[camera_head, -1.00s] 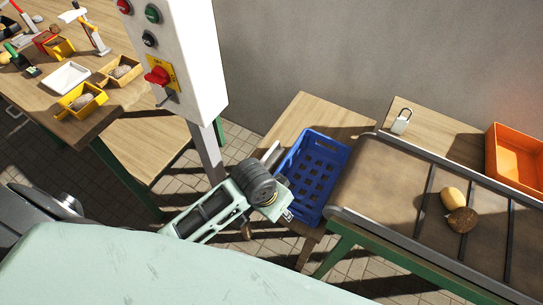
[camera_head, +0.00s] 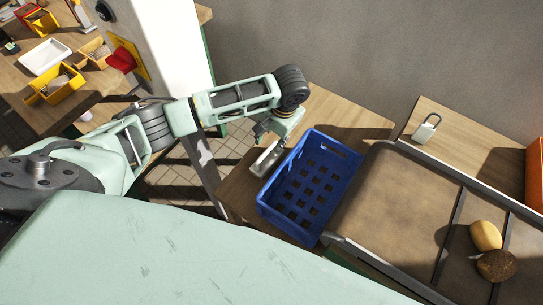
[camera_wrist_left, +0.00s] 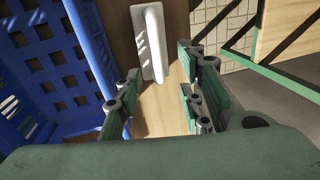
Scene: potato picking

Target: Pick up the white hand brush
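The white hand brush (camera_head: 266,158) lies on a wooden table just left of the blue crate in the head view. In the left wrist view the brush (camera_wrist_left: 149,45) shows its long raised handle and lies ahead of the fingers. My left gripper (camera_head: 264,132) is beside the crate's upper left corner, close to the brush's far end; its fingertips are hard to make out there. In the left wrist view my left gripper (camera_wrist_left: 160,88) is open, with nothing between its fingers but bare wood. My right gripper is not in view.
The empty blue crate (camera_head: 334,145) stands close along the brush's right side. A conveyor (camera_head: 385,205) carries two potatoes (camera_head: 487,236). A small pale object with a loop (camera_head: 426,128) sits on a wooden table behind it. Yellow bins (camera_head: 57,85) stand far left.

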